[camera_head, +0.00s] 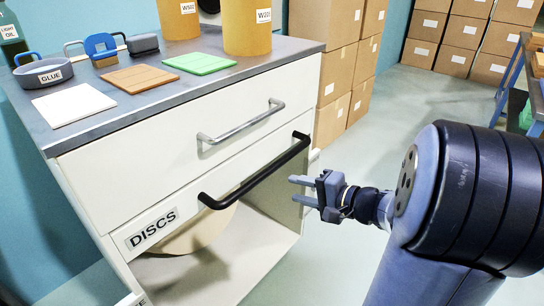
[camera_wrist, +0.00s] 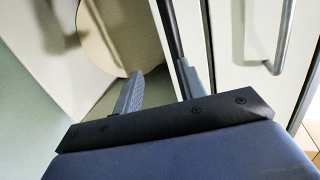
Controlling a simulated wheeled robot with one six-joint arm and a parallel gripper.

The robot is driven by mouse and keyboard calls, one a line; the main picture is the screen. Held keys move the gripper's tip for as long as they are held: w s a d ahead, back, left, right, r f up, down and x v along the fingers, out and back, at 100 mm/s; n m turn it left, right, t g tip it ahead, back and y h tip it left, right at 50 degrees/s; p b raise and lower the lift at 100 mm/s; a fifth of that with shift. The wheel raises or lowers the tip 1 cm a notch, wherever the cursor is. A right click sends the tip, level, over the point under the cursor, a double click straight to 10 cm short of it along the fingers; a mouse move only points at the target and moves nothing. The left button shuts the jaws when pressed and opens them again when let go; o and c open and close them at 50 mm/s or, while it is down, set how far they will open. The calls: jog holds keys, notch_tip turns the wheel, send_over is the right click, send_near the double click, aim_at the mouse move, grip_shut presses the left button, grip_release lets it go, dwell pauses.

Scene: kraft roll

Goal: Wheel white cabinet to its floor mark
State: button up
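A white cabinet (camera_head: 185,150) with a grey top fills the left of the head view. It has a grey upper handle (camera_head: 240,122), a black lower handle (camera_head: 258,175) and a DISCS label (camera_head: 152,229). Its lower part is open, with a round tan disc (camera_head: 190,232) inside; the disc also shows in the wrist view (camera_wrist: 115,35). My gripper (camera_head: 293,189) is open beside the right end of the black handle. In the wrist view, the black bar (camera_wrist: 168,30) runs close to the right finger; contact cannot be told. No wheels or floor mark can be seen.
On the cabinet top are a GLUE dish (camera_head: 43,73), coloured tiles (camera_head: 200,63), tan canisters (camera_head: 247,25) and a green bottle (camera_head: 10,35). Stacked cartons (camera_head: 335,70) stand behind it, more (camera_head: 465,40) at the back. A blue-framed bench (camera_head: 512,75) is at right. Floor (camera_head: 400,100) between is clear.

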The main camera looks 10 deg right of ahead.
aim_at(275, 170)
jog(key=shift+t, duration=0.6)
jog(key=w+a, duration=0.1)
jog(key=w, duration=0.2)
jog(key=w+a+b, duration=0.1)
jog(key=w+a, duration=0.1)
jog(key=w, duration=0.1)
jog(key=w+a, duration=0.1)
jog(key=w, duration=0.2)
jog(key=shift+w+a+f+b, duration=0.1)
jog(key=shift+w+a+b, duration=0.2)
jog(key=shift+w+b, duration=0.05)
jog(key=shift+c, duration=0.2)
grip_shut()
